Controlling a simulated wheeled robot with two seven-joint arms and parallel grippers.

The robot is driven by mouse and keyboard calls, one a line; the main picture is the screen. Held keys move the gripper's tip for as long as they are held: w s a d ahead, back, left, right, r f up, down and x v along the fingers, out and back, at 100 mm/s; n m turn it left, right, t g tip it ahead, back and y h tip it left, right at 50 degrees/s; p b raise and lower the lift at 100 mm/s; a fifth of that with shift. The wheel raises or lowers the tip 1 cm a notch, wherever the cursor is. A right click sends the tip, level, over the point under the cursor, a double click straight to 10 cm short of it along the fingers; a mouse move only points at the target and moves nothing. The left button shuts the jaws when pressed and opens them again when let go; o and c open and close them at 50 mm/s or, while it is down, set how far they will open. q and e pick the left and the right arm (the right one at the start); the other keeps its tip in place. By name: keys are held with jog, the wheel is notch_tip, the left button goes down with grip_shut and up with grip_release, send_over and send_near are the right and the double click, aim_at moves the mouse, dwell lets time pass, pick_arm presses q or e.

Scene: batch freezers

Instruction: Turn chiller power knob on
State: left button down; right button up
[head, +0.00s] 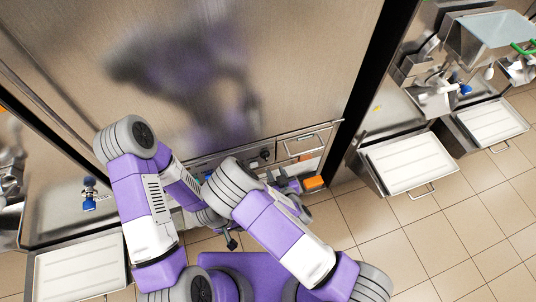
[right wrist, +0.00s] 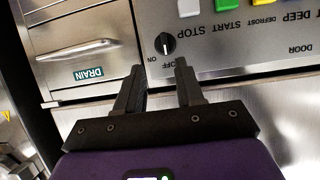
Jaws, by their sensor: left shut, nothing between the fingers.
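The chiller power knob (right wrist: 166,43) is a small round black knob with a white mark on the steel control panel (right wrist: 235,40). In the head view the right gripper (head: 286,181) is below the panel front. My left gripper (head: 231,241) is shut and empty, low over the floor.
Green, yellow and white buttons (right wrist: 222,6) line the panel beside the knob. A drawer labelled DRAIN with a handle (right wrist: 78,49) is on the other side. An orange object (head: 315,183) is close to the right gripper. Another machine with a white tray (head: 410,162) stands to the right.

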aim_at(267, 157)
jog(key=x, duration=0.5)
jog(key=r+x, duration=0.1)
jog(key=x, duration=0.1)
jog(key=shift+w+a, duration=0.45)
jog(key=shift+a, duration=0.05)
jog(key=shift+c, duration=0.4)
grip_shut()
